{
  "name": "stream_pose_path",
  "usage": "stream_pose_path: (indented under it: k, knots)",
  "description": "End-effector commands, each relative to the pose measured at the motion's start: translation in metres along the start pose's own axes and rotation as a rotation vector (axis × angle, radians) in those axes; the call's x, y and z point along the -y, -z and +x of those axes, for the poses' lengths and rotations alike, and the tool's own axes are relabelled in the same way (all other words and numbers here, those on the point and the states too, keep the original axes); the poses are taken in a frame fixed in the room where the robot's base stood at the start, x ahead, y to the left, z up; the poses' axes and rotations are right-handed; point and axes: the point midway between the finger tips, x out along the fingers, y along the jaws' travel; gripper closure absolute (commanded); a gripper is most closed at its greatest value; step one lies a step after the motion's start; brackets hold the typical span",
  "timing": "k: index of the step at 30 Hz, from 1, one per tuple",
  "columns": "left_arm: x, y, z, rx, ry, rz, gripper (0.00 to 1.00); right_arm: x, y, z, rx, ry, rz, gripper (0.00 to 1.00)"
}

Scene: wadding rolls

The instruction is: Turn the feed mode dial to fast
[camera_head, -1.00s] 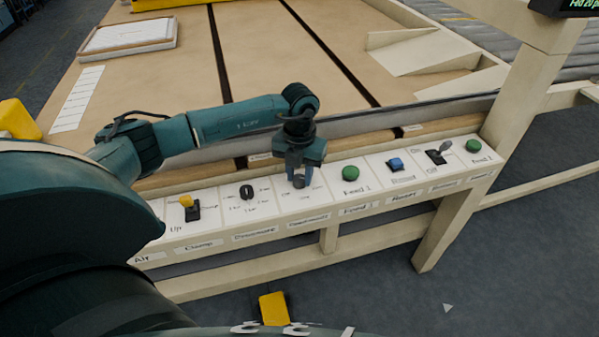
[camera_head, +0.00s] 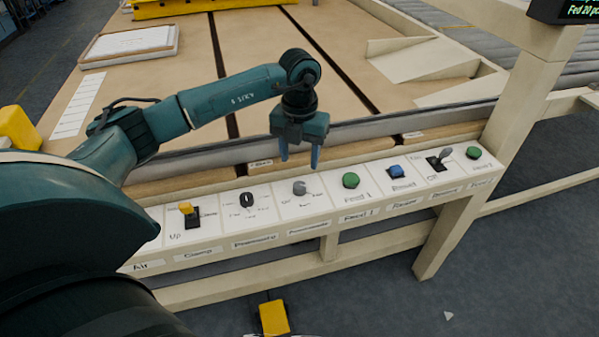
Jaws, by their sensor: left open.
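A control panel (camera_head: 325,200) with a row of controls runs along the front of the machine. Two knobs stand side by side: a black one (camera_head: 247,199) and a grey one (camera_head: 300,187). The printing around both is too small to read surely, so I cannot tell which is the feed mode dial or which mark either points to. My left gripper (camera_head: 300,158) is open and empty, fingers pointing down, a little above the grey knob and apart from it. My right gripper is not in view.
Left of the knobs is a yellow lever (camera_head: 186,208). To the right are a green button (camera_head: 350,180), a blue button (camera_head: 396,170), a grey lever switch (camera_head: 443,155) and another green button (camera_head: 473,152). A display (camera_head: 577,11) hangs at top right.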

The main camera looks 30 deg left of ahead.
Motion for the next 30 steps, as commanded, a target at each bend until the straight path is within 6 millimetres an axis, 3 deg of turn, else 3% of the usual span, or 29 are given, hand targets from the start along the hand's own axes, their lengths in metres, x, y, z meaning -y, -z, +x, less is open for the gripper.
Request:
stream_pose_path:
  k: [3, 10, 27, 30]
  knots:
    - [0.000, -0.001, -0.024, 0.003, 0.000, 0.000, 0.49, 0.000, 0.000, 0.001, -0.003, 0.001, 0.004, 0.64]
    - [0.000, 0.000, -0.049, 0.000, 0.000, 0.000, 0.49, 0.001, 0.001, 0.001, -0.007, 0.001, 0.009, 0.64]
    - [0.000, 0.000, -0.051, -0.001, 0.000, 0.000, 0.49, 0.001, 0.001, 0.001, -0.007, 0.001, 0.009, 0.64]
    - [0.008, 0.003, -0.046, -0.011, 0.027, 0.019, 0.49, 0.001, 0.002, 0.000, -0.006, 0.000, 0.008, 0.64]
